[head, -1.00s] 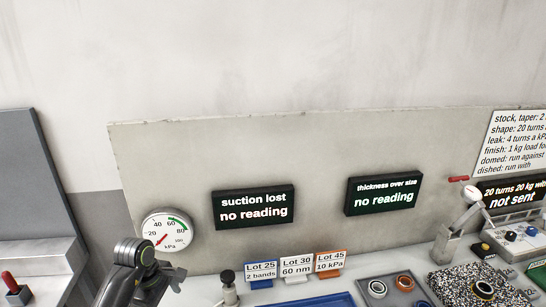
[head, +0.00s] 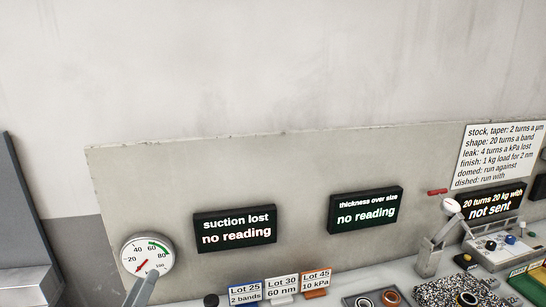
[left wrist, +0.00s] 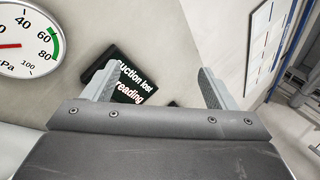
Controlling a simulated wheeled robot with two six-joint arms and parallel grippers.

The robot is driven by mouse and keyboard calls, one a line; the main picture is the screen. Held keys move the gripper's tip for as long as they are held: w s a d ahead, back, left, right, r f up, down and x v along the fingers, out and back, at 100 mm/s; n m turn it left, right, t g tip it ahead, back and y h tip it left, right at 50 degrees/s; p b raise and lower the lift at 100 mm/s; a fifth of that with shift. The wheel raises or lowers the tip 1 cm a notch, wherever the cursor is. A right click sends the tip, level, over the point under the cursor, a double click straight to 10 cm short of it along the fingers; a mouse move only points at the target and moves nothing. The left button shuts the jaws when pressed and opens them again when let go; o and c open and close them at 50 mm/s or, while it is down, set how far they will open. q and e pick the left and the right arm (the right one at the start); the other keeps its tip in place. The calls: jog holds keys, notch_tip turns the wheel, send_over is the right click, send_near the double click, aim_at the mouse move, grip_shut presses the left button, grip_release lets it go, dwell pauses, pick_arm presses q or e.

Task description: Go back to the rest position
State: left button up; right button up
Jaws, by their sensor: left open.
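My left gripper shows at the bottom left of the head view (head: 145,284), where only a grey piece of it is in view, just below the round gauge (head: 147,256). In the left wrist view my left gripper (left wrist: 157,84) is open, its two grey fingers apart with nothing between them. Behind the fingers is the dark display reading "suction lost, no reading" (left wrist: 130,82). The gauge also shows there, at the upper left (left wrist: 30,38). My right gripper is in neither view.
A low grey panel (head: 300,165) stands behind the bench. A second display reads "thickness over size" (head: 366,209). The upper wall is clear.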

pick_arm(q)
jog(key=s+a+f+n+g+y, duration=0.9)
jog(key=s+a+f+n+y, duration=0.25)
jog(key=n, duration=1.15)
jog(key=s+d+f+n+g+h, duration=0.35)
jog(key=s+f+g, duration=0.2)
jog(key=s, duration=0.25)
jog(key=s+d+f+n+g+h, duration=0.2)
jog(key=s+d+f+n+g, duration=0.15)
jog(key=s+f, duration=0.4)
notch_tip(320, 180, down, 27)
jog(key=s+a+g+b, duration=0.1)
jog(key=s+g+b, duration=0.1)
jog(key=b, duration=0.2)
jog(key=s+d+f+b, duration=0.1)
jog(key=s+f+b, duration=0.2)
jog(key=s+f, duration=1.1)
notch_tip(320, 180, down, 4)
jog(key=shift+s+f+m+g+h, duration=0.1)
jog(key=shift+s+m+g+h, duration=0.05)
jog(key=shift+m+g+h, duration=0.2)
